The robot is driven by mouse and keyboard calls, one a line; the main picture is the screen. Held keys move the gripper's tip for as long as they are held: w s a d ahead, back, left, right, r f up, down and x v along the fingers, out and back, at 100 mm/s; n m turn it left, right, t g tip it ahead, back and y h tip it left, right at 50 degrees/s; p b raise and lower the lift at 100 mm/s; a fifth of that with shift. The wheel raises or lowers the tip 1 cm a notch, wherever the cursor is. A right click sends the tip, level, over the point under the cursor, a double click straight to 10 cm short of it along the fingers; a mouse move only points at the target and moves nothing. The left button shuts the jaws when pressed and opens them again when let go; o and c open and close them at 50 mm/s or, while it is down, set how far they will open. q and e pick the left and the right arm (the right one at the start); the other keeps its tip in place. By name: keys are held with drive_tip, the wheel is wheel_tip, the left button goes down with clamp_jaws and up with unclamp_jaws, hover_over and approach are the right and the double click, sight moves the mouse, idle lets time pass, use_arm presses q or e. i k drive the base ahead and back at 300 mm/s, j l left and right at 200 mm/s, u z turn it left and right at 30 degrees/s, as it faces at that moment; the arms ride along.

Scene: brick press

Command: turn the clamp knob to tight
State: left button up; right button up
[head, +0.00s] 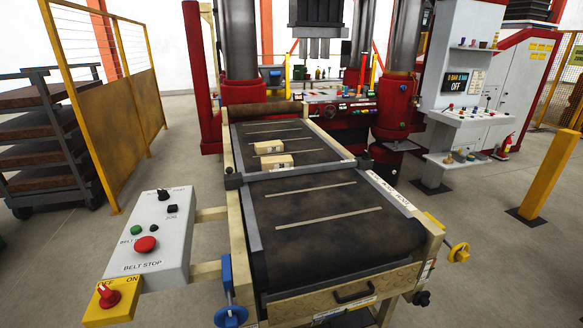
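No label that I can read marks a clamp knob. A black knob (422,298) sits low on the right side of the belt conveyor's (335,225) near end. Black fittings stand on the conveyor's left rail (231,177) and right rail (365,160). A yellow handwheel (459,252) is on the right side and a blue handwheel (229,317) is at the near left. I cannot tell which of these is the clamp knob, nor whether it is tight. Neither of my grippers is in view.
A grey belt control box (160,235) with a red stop button and a yellow on/off switch box (112,302) stand left of the conveyor. Two pale bricks (272,155) lie on the far belt. A yellow post (549,175) stands right. Floor between post and conveyor is clear.

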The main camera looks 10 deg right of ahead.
sight(366, 155)
drive_tip(key=i+l+z, duration=0.1)
drive_tip(key=l+z, duration=0.3)
drive_tip(key=i+l+z, duration=0.15)
drive_tip(key=l+z, duration=0.25)
drive_tip(key=i+l+z, duration=0.25)
drive_tip(key=l+z, duration=0.15)
drive_tip(key=i+l+z, duration=0.25)
drive_tip(key=l+z, duration=0.2)
drive_tip(key=i+l+z, duration=0.15)
drive_tip(key=i+z, duration=0.25)
drive_tip(key=i+l+z, duration=0.2)
drive_tip(key=i, duration=0.35)
drive_tip(key=i+l+z, duration=0.2)
drive_tip(key=i, duration=0.35)
drive_tip(key=i+j+u, duration=0.1)
drive_tip(key=i+u, duration=0.2)
drive_tip(key=u, duration=0.2)
drive_tip(key=i+u, duration=0.3)
drive_tip(key=u, duration=0.15)
drive_tip(key=i+l+u, duration=0.1)
drive_tip(key=i+u, duration=0.2)
drive_tip(key=u, duration=0.2)
drive_tip(key=i+l+u, duration=0.2)
drive_tip(key=u, duration=0.3)
drive_tip(key=i+l, duration=0.05)
